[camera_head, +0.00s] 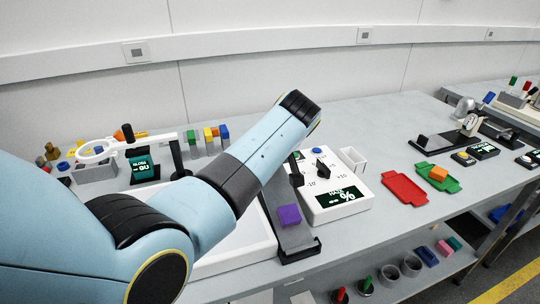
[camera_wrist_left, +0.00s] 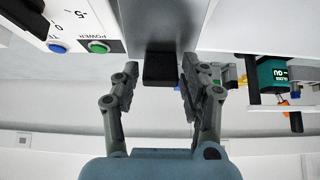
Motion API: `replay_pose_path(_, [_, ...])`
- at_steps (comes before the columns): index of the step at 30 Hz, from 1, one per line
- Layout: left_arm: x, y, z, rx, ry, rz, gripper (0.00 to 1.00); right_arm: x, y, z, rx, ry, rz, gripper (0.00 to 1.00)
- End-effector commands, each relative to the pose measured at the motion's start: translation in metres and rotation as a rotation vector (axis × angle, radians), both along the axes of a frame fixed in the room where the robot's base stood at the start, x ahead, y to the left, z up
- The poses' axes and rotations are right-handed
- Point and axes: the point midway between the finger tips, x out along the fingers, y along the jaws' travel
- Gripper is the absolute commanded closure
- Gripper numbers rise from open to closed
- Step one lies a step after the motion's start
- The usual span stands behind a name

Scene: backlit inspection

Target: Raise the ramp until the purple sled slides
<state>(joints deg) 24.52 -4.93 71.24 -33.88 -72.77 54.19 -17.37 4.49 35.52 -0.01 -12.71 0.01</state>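The purple sled (camera_head: 289,215) sits on the lower part of the dark grey ramp (camera_head: 295,237), above the black stop at its near end. My left arm hides the ramp's far part in the head view. In the left wrist view the ramp (camera_wrist_left: 152,22) ends in a black tab (camera_wrist_left: 160,68). My left gripper (camera_wrist_left: 161,78) is open, with one finger on each side of the tab; the right-hand finger looks close to it, and contact is unclear. My left gripper is hidden behind my arm in the head view. My right gripper is not in view.
A white control box (camera_head: 335,180) with knobs and a display stands right of the ramp. A white tray (camera_head: 235,250) lies to its left. Red (camera_head: 405,187) and green (camera_head: 437,177) trays lie further right. A ring stand (camera_head: 100,150) and coloured blocks stand at the back left.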

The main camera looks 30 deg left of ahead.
Motion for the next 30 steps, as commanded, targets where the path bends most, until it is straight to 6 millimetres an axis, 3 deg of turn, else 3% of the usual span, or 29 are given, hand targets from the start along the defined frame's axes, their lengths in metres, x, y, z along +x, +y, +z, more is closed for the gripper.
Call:
replay_pose_path(2, [0.000, 0.000, 0.000, 0.001, -0.001, 0.000, 0.56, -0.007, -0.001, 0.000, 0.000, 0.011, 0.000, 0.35])
replay_pose_path(7, [0.001, 0.001, 0.011, 0.001, -0.003, 0.000, 0.56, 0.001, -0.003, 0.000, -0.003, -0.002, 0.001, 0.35])
replay_pose_path(15, [0.001, 0.000, 0.064, 0.000, -0.006, 0.000, 0.56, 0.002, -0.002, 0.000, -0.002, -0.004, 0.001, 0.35])
replay_pose_path(21, [0.000, -0.001, 0.093, 0.000, -0.003, 0.000, 0.56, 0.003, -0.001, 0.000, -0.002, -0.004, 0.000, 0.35])
replay_pose_path(30, [0.000, -0.001, 0.101, 0.001, 0.000, -0.001, 0.56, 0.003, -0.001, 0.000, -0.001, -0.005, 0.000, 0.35])
